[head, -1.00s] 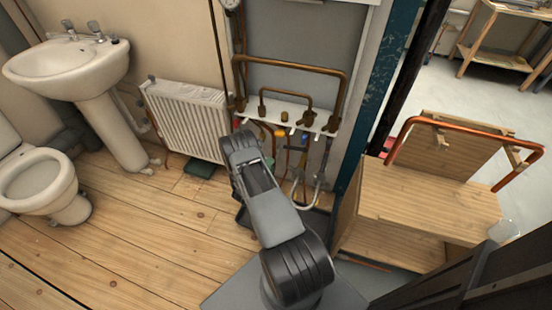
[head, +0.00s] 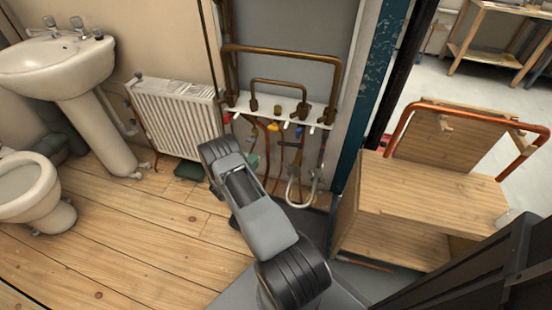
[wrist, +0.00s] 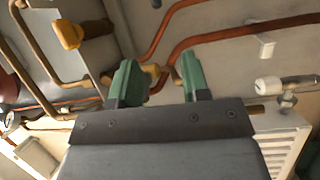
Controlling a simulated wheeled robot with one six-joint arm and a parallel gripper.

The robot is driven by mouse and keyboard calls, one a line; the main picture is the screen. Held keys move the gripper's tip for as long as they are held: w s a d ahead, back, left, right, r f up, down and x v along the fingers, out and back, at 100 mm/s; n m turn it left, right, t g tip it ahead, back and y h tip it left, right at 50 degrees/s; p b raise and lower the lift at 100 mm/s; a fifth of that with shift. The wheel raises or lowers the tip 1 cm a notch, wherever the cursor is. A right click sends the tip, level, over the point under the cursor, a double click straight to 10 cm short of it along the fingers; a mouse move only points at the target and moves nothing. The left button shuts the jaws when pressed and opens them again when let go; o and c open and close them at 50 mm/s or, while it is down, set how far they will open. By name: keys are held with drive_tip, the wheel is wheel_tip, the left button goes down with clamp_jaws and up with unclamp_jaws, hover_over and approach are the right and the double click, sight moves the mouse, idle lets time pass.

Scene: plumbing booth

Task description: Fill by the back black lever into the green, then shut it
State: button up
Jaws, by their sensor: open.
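My gripper (wrist: 159,68) is open in the wrist view, its two green fingers apart with nothing held. A brass fitting (wrist: 155,73) on the pipework shows behind the gap; I cannot tell how far off it is. In the head view a bit of green finger (head: 253,161) shows beside my arm, below the pipe panel. A dark green object (head: 190,171) lies on the floor below the radiator; I cannot tell whether it is a container. I cannot make out a black lever in either view. Yellow (head: 273,127) and blue (head: 299,131) handles show below the panel.
A white radiator (head: 178,115) stands left of the copper pipework (head: 285,49). A sink (head: 55,65) and toilet (head: 28,190) are farther left. A wooden workbench (head: 425,205) with a bent copper pipe is on the right. The wooden floor at left is clear.

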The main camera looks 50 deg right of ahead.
sight(282, 145)
drive_tip(key=d+g+b, duration=0.1)
drive_tip(key=d, duration=0.3)
drive_tip(key=s+d+m+g+b, duration=0.1)
drive_tip(key=d+g, duration=0.1)
drive_tip(key=d, duration=0.3)
drive_tip(key=s+d+r+g+y+b, duration=0.1)
drive_tip(key=d+b, duration=0.1)
drive_tip(key=d, duration=0.2)
drive_tip(key=shift+d, duration=0.35)
clamp_jaws()
